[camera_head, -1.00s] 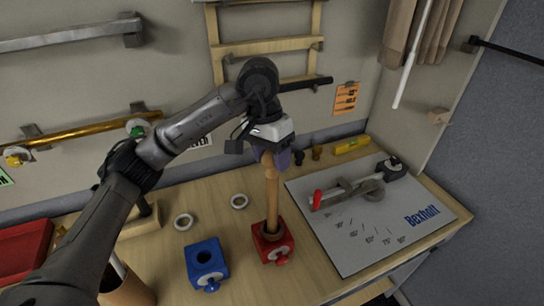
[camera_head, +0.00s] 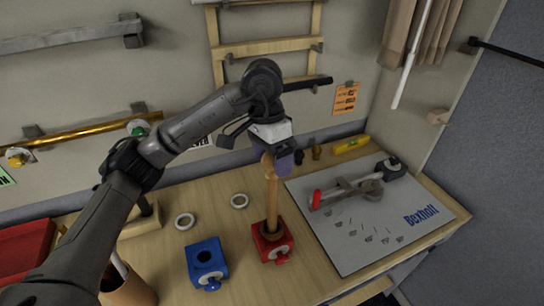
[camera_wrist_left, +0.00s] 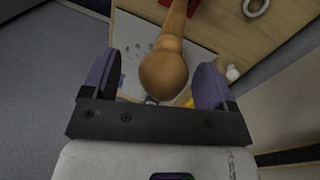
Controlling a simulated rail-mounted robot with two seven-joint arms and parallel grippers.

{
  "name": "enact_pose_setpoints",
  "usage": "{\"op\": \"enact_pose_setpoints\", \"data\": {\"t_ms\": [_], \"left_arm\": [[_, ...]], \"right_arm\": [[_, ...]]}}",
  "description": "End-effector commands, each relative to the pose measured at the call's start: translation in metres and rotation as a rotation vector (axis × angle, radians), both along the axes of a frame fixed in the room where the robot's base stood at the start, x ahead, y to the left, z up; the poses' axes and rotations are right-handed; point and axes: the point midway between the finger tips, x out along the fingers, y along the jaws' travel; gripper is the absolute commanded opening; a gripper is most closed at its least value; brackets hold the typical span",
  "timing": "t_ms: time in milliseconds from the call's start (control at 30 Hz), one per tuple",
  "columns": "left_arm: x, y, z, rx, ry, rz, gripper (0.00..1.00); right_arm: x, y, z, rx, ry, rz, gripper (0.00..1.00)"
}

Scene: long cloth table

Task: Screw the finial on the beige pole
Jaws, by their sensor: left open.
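The beige pole (camera_head: 271,205) stands upright in the red clamp block (camera_head: 270,242). At its top is a rounded wooden finial (camera_head: 267,162), which also shows in the left wrist view (camera_wrist_left: 164,76) with the pole (camera_wrist_left: 176,22) running away beneath it. My left gripper (camera_head: 278,158) is at the top of the pole. In the left wrist view its two purple fingers (camera_wrist_left: 155,82) are open, one on each side of the finial, with gaps between. Whether the finial is fully seated on the pole cannot be told. My right gripper is not in view.
A blue clamp block (camera_head: 206,262) stands left of the red one. A white board (camera_head: 365,240) with a red-handled tool lies to the right. A yellow level (camera_head: 352,144) and small dark finials are at the back.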

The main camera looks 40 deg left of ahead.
Motion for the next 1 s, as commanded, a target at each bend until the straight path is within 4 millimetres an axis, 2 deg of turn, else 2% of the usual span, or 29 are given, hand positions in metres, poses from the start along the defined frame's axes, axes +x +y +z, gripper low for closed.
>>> {"op": "enact_pose_setpoints", "data": {"t_ms": [367, 467, 1000], "left_arm": [[0.0, 0.0, 0.0, 0.0, 0.001, 0.005, 0.79], [0.0, 0.0, -0.001, 0.001, 0.0, 0.059, 0.79], [0.0, 0.0, -0.001, 0.0, -0.001, 0.836, 0.79]], "right_arm": [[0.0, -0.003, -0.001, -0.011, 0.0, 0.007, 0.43], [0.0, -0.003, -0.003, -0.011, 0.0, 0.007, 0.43], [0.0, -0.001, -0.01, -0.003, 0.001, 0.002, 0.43]]}}
